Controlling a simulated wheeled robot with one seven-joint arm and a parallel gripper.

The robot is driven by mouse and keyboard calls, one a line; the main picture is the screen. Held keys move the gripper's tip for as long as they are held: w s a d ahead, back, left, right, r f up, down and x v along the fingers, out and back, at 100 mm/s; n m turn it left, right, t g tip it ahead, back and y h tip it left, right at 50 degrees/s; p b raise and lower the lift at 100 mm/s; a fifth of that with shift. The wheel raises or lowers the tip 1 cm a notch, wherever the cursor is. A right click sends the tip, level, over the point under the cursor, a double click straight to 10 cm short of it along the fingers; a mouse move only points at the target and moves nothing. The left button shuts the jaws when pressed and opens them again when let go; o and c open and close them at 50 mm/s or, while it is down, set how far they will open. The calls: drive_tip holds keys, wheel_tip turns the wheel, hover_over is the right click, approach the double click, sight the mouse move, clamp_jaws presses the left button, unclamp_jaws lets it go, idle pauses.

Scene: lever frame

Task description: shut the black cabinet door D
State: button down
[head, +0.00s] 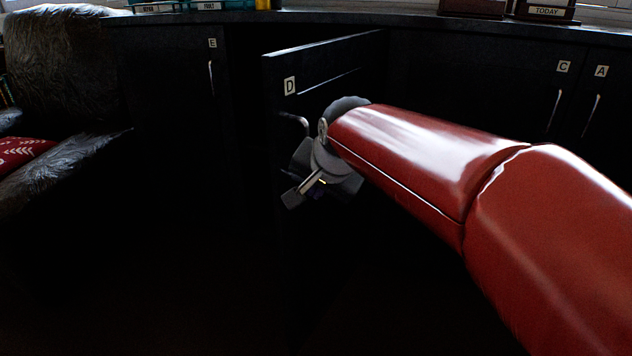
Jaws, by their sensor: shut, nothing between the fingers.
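The black cabinet door D (330,62) stands open in the head view, swung out from the cabinet front, with its white D label near its free upper edge. Its handle (296,119) shows below the label, close to my gripper. My gripper (297,193) is shut and empty, in front of the lower part of the door's face. My red arm reaches in from the right and hides part of the door. I cannot tell whether the gripper touches the door. The door's lower part is lost in darkness.
Closed door E (212,75) is left of door D. Closed doors C (556,98) and A (598,103) are on the right. A dark countertop (400,20) runs above, with trays and boxes on it. A fur-covered chair (62,70) stands at the left. The floor is too dark to read.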

drive_tip(key=w+a+f, duration=0.4)
drive_tip(key=w, duration=0.1)
drive_tip(key=shift+w+f+p, duration=0.15)
drive_tip(key=shift+w+p, duration=0.1)
drive_tip(key=shift+p, duration=0.1)
drive_tip(key=shift+a, duration=0.1)
